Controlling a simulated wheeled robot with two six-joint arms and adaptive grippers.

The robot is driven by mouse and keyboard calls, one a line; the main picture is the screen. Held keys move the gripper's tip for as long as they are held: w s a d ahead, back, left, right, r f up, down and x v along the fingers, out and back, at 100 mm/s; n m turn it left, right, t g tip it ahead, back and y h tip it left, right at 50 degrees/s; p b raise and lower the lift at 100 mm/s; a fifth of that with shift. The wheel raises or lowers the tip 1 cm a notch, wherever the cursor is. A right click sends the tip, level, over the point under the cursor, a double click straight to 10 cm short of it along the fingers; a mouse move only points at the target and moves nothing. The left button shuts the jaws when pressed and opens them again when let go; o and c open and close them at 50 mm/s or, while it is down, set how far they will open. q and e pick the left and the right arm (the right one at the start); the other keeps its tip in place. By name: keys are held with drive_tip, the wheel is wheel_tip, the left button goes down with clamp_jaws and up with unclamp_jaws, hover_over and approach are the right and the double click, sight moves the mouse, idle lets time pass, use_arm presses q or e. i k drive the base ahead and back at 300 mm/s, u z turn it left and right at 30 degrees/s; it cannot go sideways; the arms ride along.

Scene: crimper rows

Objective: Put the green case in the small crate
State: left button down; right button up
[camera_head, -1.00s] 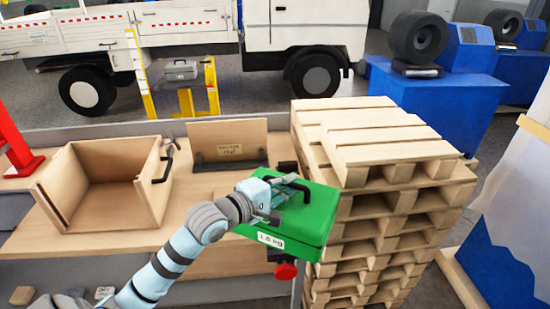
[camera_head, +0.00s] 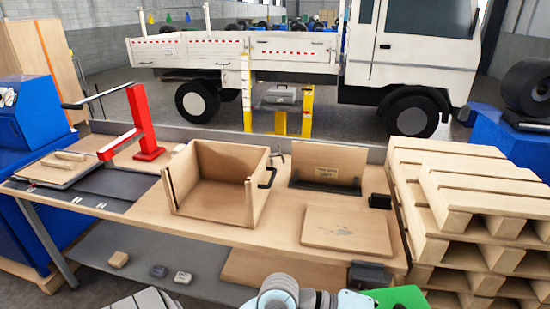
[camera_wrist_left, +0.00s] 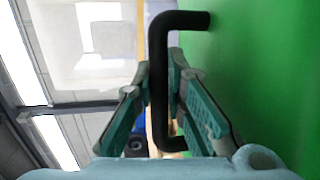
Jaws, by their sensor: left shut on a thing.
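The green case (camera_head: 402,297) shows only in part at the bottom edge of the head view, right of centre. In the left wrist view its green side (camera_wrist_left: 265,70) fills the right, with a black handle (camera_wrist_left: 157,75) in front. My left gripper (camera_wrist_left: 157,105) has its two fingers on either side of this handle and is shut on it. In the head view this gripper (camera_head: 318,298) is at the bottom edge, in front of the bench. An open wooden crate (camera_head: 203,205) with a black side handle stands on the bench. My right gripper is not in view.
The wooden bench (camera_head: 275,236) has a flat board (camera_head: 345,229) right of the crate and an upright labelled panel (camera_head: 328,165) behind it. A red press (camera_head: 140,120) stands left. Stacked pallets (camera_head: 455,185) rise at the right. Small blocks lie on the lower shelf (camera_head: 215,278).

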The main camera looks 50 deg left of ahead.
sight(225, 197)
drive_tip(key=z, duration=2.05)
drive_tip(key=k, duration=1.65)
drive_tip(key=u, duration=2.1)
